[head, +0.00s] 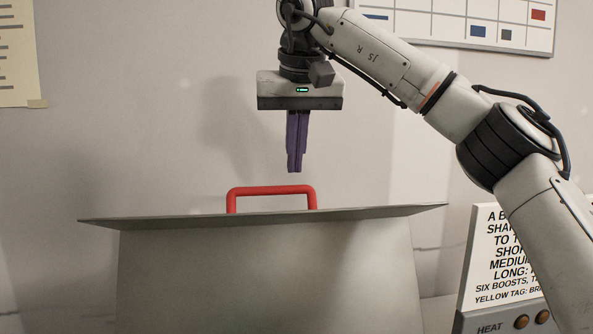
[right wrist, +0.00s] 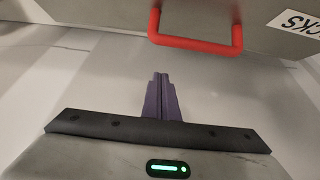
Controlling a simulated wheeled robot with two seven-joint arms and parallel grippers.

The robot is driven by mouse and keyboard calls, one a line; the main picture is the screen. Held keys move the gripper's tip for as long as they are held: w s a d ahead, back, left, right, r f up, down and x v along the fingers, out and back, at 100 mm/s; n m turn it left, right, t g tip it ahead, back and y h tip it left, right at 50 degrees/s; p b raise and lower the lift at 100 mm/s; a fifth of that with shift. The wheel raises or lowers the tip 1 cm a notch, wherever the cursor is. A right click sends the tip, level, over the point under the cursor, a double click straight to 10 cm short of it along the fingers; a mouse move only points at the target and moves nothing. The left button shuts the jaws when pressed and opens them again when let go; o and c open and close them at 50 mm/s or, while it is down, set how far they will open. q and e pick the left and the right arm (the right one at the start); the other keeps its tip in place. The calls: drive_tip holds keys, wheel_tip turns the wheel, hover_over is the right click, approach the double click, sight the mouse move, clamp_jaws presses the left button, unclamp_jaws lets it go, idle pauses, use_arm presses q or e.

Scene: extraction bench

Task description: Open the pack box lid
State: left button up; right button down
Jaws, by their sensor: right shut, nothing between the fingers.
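The pack box shows in the head view as a broad grey panel (head: 265,275) with a wide, thin grey edge (head: 150,220) along its top. The panel looks like the lid standing raised, but the rest of the box is out of view, so its angle is unclear. A red handle (head: 270,190) rises behind that edge. In the right wrist view the red handle (right wrist: 195,44) is on a grey face with a partly cut-off label (right wrist: 297,20). My right gripper (head: 295,170), with purple fingers, is shut and empty, above the handle and apart from it. My left gripper is out of view.
A sign panel (head: 500,250) with copper-coloured knobs stands at the right, partly behind my right arm. A chart board (head: 465,25) and a yellowish sheet (head: 15,60) are on the wall. The space left of the gripper is clear.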

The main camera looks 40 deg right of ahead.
drive_tip(key=shift+s+a+f, duration=0.3)
drive_tip(key=shift+s+f, duration=0.15)
drive_tip(key=shift+s, duration=0.1)
drive_tip(key=shift+s+a+f, duration=0.25)
drive_tip(key=shift+s+f, duration=0.2)
drive_tip(key=shift+s, duration=0.1)
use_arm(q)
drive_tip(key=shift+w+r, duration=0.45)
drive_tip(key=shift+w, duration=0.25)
use_arm(e)
drive_tip(key=shift+s+a+f, duration=0.1)
drive_tip(key=shift+s+a, duration=0.1)
drive_tip(key=shift+s, duration=0.1)
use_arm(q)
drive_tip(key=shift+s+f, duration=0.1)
